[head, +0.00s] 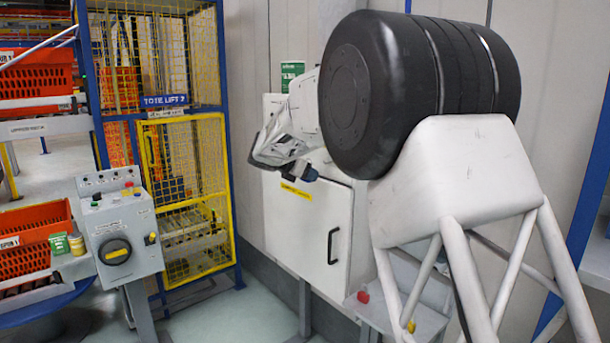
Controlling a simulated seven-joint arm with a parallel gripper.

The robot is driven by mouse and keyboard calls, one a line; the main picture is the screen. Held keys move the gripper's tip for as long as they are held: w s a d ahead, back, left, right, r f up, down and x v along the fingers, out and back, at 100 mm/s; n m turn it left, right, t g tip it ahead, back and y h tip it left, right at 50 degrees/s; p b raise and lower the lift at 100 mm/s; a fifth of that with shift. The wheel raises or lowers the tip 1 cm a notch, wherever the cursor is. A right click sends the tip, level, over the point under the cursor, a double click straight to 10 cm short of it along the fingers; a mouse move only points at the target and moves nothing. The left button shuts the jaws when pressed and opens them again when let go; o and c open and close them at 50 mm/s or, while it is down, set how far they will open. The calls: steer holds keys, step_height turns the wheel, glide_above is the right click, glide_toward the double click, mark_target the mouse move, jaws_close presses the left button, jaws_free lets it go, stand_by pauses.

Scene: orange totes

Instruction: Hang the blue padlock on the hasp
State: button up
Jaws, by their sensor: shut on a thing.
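My gripper (288,168) is in front of the upper part of the white wall cabinet, left of the big black cylinder. A small dark blue piece (304,171) shows at its lower right and looks like the body of the blue padlock. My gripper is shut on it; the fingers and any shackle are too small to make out. I cannot pick out the hasp with certainty.
The white cabinet (290,225) has a black door handle (333,246). A yellow mesh gate (185,160) stands left of it.

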steer(key=shift+w+d+f, duration=0.25)
steer(key=shift+w+d, duration=0.65)
steer(key=shift+w+d+f, duration=0.3)
steer(key=shift+w+d, duration=0.6)
steer(key=shift+w, duration=0.05)
steer(key=shift+w+d+f, duration=0.25)
steer(key=shift+w+d, duration=0.65)
steer(key=o, duration=0.9)
steer(key=shift+o, duration=0.2)
steer(key=shift+v, duration=3.8)
steer(key=shift+a, duration=0.1)
